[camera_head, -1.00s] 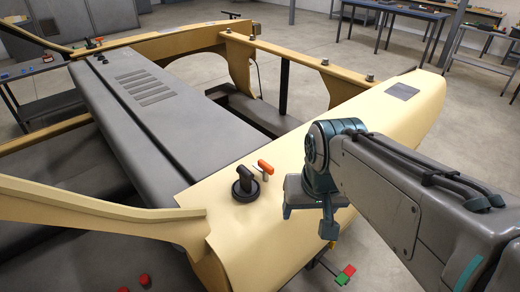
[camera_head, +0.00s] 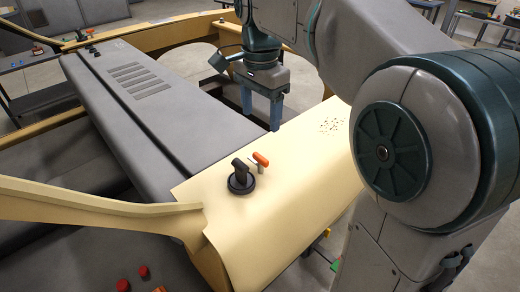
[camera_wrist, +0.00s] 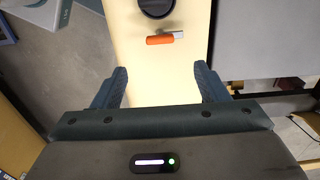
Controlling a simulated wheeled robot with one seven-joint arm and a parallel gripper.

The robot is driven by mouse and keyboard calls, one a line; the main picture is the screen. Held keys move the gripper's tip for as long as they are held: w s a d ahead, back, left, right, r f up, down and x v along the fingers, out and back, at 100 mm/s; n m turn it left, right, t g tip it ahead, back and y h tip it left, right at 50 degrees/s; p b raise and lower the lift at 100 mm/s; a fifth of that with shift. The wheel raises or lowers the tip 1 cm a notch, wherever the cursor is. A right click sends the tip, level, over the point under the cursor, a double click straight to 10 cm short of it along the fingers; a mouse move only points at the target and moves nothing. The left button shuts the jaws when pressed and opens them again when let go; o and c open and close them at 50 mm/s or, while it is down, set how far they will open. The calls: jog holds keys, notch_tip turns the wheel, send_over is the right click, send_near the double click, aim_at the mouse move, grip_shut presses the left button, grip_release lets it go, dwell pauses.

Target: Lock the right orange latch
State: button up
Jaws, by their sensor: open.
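The orange latch (camera_head: 261,159) sits on the tan shell panel (camera_head: 300,190), beside a round black knob (camera_head: 241,180) with a raised handle. In the wrist view the orange latch (camera_wrist: 160,40) lies across the panel with a short metal piece at its right end. The black knob (camera_wrist: 156,5) is cut off by the top edge there. My gripper (camera_head: 262,118) points down above the far edge of the panel, behind the latch. In the wrist view its two fingers (camera_wrist: 162,80) are wide apart with nothing between them. The latch is ahead of the fingertips, not touched.
A grey ribbed panel (camera_head: 150,120) lies left of the tan panel. A curved tan frame arm (camera_head: 90,208) crosses the lower left. Red buttons (camera_head: 124,285) are at the bottom left. Work tables stand at the back right.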

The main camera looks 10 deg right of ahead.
aim_at(261, 157)
notch_tip(261, 157, down, 12)
jog(key=shift+r, duration=0.15)
jog(key=shift+c, duration=0.4)
jog(key=c, duration=0.9)
